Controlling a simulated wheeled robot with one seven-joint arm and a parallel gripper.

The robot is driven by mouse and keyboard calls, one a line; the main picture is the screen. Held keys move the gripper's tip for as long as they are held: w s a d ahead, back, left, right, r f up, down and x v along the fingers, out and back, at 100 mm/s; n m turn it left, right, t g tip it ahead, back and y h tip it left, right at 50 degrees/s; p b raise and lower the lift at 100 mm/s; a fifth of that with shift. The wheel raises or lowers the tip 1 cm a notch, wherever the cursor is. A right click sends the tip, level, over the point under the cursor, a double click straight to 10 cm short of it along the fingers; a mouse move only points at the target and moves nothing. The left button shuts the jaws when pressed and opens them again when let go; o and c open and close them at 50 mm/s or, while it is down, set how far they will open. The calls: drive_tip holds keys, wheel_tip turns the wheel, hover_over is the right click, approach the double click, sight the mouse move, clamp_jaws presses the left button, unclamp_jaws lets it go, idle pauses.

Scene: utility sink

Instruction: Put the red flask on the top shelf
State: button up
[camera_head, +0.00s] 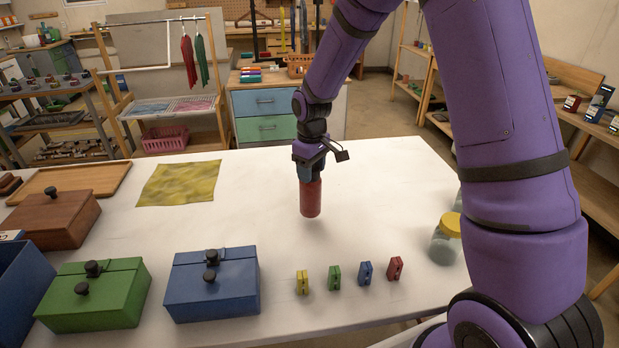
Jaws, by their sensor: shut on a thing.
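The red flask (311,199) hangs upright from my gripper (307,172), a little above the white table, near its middle. My gripper is shut on the flask's upper part, and the fingertips are partly hidden by the gripper body. I cannot tell which shelf is the top shelf meant. A wooden shelf unit (431,88) stands at the back right, and another shelf (590,200) is at the right edge, partly behind my arm.
A blue box (240,292), a green box (118,308) and a brown box (48,232) stand on the table (262,185) at left. Several small coloured clips (334,277) stand at the front. A yellow-lidded jar (443,246) is at right. A yellow cloth (180,184) lies at back left.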

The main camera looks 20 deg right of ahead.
drive_tip(key=shift+w, duration=0.45)
drive_tip(key=shift+w+f, duration=0.2)
drive_tip(key=shift+w, duration=0.05)
drive_tip(key=shift+f, duration=1.7)
drive_tip(key=o, duration=1.4)
wheel_tip(320, 180, up, 12)
drive_tip(key=shift+s+r, duration=0.1)
drive_tip(key=shift+r, duration=0.1)
